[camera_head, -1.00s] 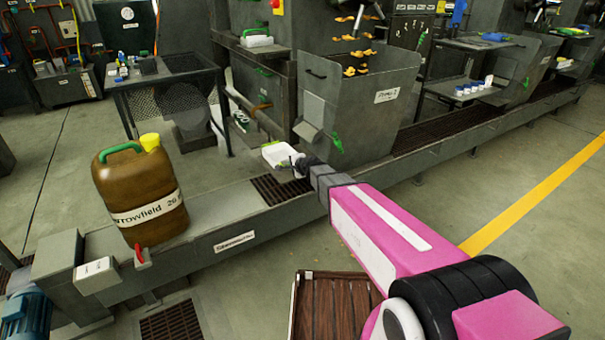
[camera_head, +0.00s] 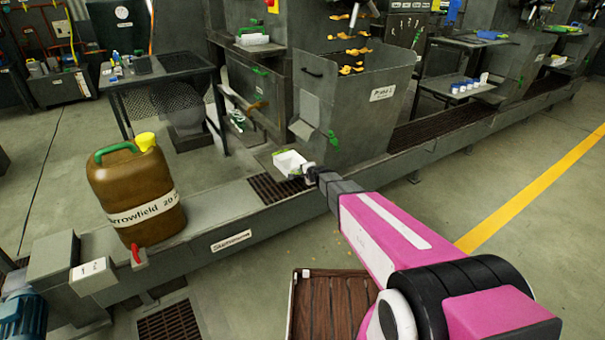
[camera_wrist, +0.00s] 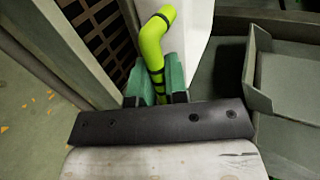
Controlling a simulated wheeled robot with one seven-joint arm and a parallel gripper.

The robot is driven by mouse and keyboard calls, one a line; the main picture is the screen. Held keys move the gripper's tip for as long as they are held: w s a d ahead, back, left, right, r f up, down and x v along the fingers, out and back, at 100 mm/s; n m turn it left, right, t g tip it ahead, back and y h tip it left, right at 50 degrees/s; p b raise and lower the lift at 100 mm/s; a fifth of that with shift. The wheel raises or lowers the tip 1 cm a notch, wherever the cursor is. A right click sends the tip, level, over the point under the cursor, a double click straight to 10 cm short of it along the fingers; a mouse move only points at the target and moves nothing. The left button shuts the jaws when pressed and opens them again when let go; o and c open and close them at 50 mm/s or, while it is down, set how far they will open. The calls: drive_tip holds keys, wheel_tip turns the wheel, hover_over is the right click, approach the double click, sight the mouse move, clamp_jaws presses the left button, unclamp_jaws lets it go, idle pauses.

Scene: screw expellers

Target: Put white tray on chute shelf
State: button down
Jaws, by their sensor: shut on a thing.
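The white tray (camera_head: 288,161) has a yellow-green handle and hangs over the grating in front of the press hopper. My gripper (camera_head: 308,172) is at the tray's right end. In the wrist view, my gripper's green fingers (camera_wrist: 160,85) are shut on the yellow-green handle (camera_wrist: 152,45). Part of the white tray (camera_wrist: 188,38) shows beyond them. A grey ledge with raised sides (camera_wrist: 285,85), possibly the chute shelf, is to the right of the tray in the wrist view. I cannot tell whether they touch.
The labelled press hopper (camera_head: 365,110) stands behind the tray, with a green-handled lever (camera_head: 333,140) close by. A brown canister (camera_head: 137,200) stands on the low channel at left. A brown slatted crate (camera_head: 330,305) lies in front. Another white tray (camera_head: 254,40) sits on the machine behind.

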drive_tip(key=c, duration=1.1)
unclamp_jaws()
drive_tip(key=shift+c, duration=0.2)
drive_tip(key=shift+s, duration=0.1)
